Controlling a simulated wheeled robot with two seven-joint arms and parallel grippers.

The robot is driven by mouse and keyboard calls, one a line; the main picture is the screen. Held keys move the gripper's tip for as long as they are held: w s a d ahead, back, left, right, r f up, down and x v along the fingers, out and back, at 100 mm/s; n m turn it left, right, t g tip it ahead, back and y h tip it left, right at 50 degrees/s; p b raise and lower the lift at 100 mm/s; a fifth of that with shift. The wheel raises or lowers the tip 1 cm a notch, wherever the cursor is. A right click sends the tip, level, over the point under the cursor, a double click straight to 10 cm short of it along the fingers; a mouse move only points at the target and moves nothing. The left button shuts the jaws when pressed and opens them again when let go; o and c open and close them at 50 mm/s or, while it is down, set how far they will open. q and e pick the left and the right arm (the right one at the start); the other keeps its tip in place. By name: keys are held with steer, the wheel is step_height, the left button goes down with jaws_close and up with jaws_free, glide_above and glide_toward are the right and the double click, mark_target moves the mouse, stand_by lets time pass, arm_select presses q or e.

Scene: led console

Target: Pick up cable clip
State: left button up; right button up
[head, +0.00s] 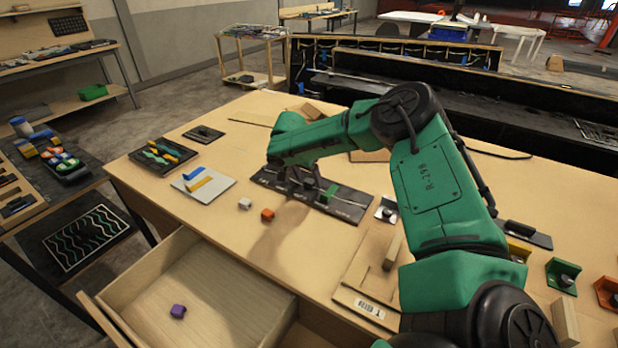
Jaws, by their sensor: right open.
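Several small blocky pieces could be cable clips; I cannot tell which one is meant. A white piece (244,204) and an orange piece (267,215) lie on the wooden table, left of and in front of a dark board (345,209). A purple piece (177,311) lies in the open drawer. A green piece (329,194) sits on the dark board. My right gripper (300,196) points down over the left part of this board, open. Its fingertips are small and dark against the board, so contact is unclear. My left gripper is out of view.
The drawer (225,285) stands open at the table's front left. A white plate with blue and yellow bars (202,181) and a dark tray (162,155) lie on the left. Green (562,275) and orange brackets (607,292) stand at right. My right arm hides the table's middle right.

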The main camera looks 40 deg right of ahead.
steer(key=shift+d+f, duration=0.15)
steer(key=shift+c, duration=0.9)
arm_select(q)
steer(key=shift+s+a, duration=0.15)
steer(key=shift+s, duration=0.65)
arm_select(e)
jaws_close()
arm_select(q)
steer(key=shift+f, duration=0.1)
